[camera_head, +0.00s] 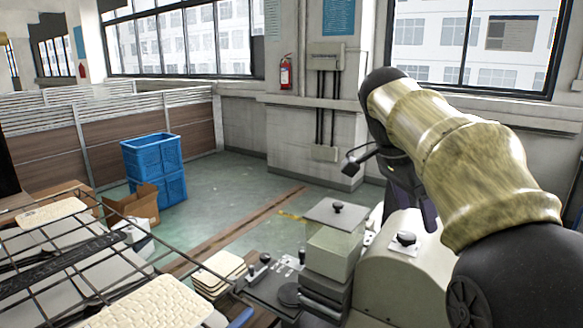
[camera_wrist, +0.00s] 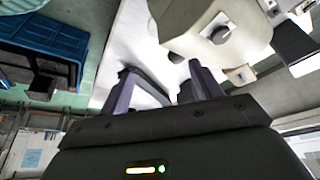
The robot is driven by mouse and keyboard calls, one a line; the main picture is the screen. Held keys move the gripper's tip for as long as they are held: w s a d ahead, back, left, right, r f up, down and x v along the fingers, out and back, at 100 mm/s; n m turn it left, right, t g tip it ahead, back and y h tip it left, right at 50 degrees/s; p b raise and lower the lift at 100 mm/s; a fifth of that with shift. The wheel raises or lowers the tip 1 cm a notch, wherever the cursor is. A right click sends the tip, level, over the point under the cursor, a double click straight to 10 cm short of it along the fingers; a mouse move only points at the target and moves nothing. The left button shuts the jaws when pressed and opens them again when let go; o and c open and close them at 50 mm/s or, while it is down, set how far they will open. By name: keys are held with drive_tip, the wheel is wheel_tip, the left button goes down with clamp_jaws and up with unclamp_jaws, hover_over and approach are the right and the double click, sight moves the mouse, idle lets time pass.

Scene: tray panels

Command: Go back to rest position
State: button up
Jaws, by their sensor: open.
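My gripper (camera_wrist: 163,82) shows in the wrist view with its two purple-grey fingers apart and nothing between them. In the head view my arm reaches in from the right, and my gripper (camera_head: 408,190) hangs at its far end, partly hidden behind the arm. It is above and behind a rounded cream machine housing (camera_head: 410,265) with a black knob. In the wrist view the housing with its knob (camera_wrist: 215,30) shows beyond the fingers. I cannot tell how far the fingers are from it.
A wire rack with woven panels (camera_head: 155,305) fills the lower left. A stack of panels (camera_head: 218,272) lies beside a machine with a square top plate (camera_head: 335,213). Blue crates (camera_head: 155,165) and a cardboard box (camera_head: 132,203) stand on the floor. Green floor behind is mostly clear.

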wheel_tip(320, 180, down, 9)
drive_tip(key=w+a+n+y, duration=0.1)
drive_tip(key=w+n, duration=0.1)
drive_tip(key=n, duration=0.3)
drive_tip(key=s+a+f+n+t+y, duration=0.1)
drive_tip(key=s+f+n, duration=0.4)
drive_tip(key=f, duration=0.7)
drive_tip(key=s+a+f+n+y, duration=0.2)
drive_tip(key=s+a+f+n, duration=0.2)
drive_tip(key=s+f, duration=0.4)
wheel_tip(320, 180, down, 4)
drive_tip(key=shift+n+t, duration=0.4)
drive_tip(key=shift+n, duration=0.4)
